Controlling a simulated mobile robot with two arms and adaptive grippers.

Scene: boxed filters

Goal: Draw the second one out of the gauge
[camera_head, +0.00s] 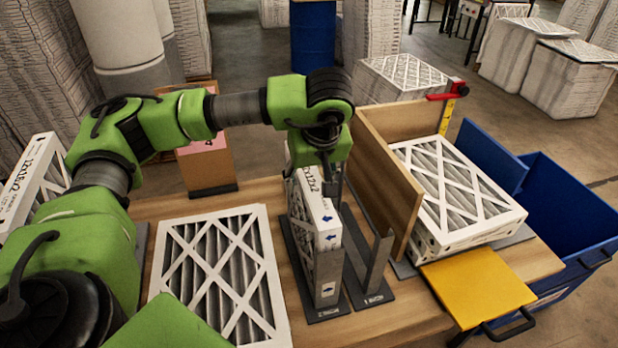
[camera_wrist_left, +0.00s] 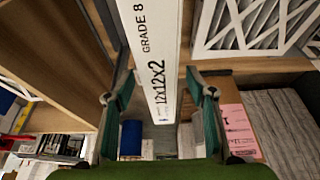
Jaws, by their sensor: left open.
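A white boxed filter (camera_head: 328,222) marked 12x12x2 stands upright on edge in a grey metal slotted holder (camera_head: 328,308), which looks like the gauge. A second grey holder (camera_head: 372,285) beside it on the right is empty. My left gripper (camera_head: 333,183) is over the filter's upper far part. In the left wrist view the open gripper (camera_wrist_left: 162,112) has its teal fingers on both sides of the filter's printed edge (camera_wrist_left: 155,60), with gaps visible. My arm hides part of the filter's far end. My right gripper is not seen.
A flat filter (camera_head: 222,270) lies left on the wooden table. Right, past an upright wooden board (camera_head: 390,185), filters (camera_head: 455,190) are stacked beside a yellow ruler (camera_head: 448,115) with a red arm. A yellow plate (camera_head: 478,285) and blue bin (camera_head: 565,215) are at the right.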

